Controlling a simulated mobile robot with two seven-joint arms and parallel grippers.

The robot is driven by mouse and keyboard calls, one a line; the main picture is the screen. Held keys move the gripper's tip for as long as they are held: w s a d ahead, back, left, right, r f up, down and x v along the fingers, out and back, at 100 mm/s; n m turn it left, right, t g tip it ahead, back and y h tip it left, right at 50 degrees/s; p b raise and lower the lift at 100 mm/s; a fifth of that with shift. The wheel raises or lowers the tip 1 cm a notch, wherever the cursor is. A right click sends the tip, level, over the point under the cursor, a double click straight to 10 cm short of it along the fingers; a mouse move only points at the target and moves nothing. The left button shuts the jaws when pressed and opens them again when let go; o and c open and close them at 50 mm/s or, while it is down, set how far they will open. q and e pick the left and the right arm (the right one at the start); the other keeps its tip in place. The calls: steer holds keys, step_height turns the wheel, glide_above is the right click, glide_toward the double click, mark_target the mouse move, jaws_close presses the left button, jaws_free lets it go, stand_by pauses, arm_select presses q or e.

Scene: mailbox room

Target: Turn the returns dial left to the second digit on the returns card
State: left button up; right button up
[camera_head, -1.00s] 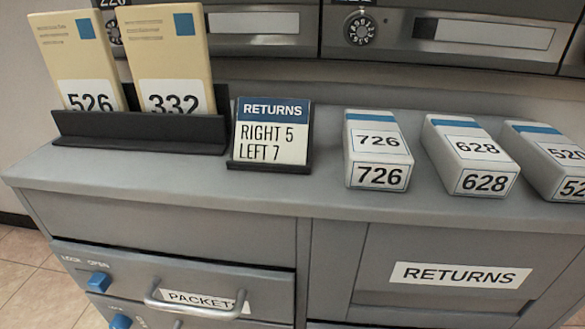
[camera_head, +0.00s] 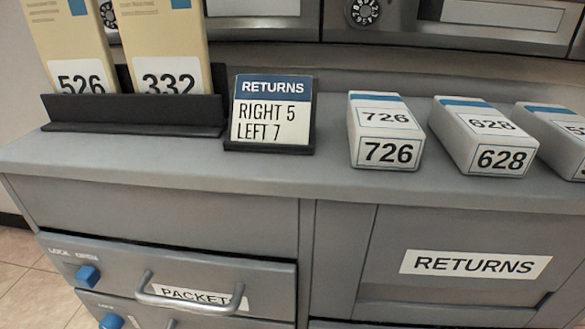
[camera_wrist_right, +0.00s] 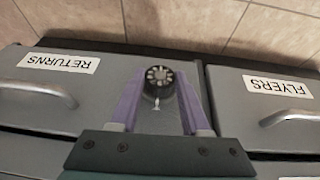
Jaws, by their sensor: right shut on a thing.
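The returns card (camera_head: 271,112) stands upright in a dark holder on the counter in the head view. It reads "RETURNS", "RIGHT 5", "LEFT 7". The dial's digits are too small to read. My left gripper is in neither view.
In the wrist view, labels read RETURNS (camera_wrist_right: 58,63) and FLYERS (camera_wrist_right: 281,86) upside down, with handles near them. In the head view, white boxes (camera_head: 385,132) and an envelope rack (camera_head: 133,112) stand on the counter. A PACKETS drawer (camera_head: 270,280) and a RETURNS front (camera_head: 385,240) lie below.

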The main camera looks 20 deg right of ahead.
jaws_close()
steer(key=shift+a, duration=0.1)
steer(key=shift+w+a+f+n+g+h+b, duration=0.15)
steer(key=shift+n+g+h+b, duration=0.15)
steer(key=shift+g+h+b, duration=0.8)
steer(key=shift+w+a+f+n+g+h+b, duration=0.15)
steer(key=shift+n+g+h+b, duration=0.25)
steer(key=shift+h+b, duration=1.2)
steer(key=shift+s+r, duration=0.1)
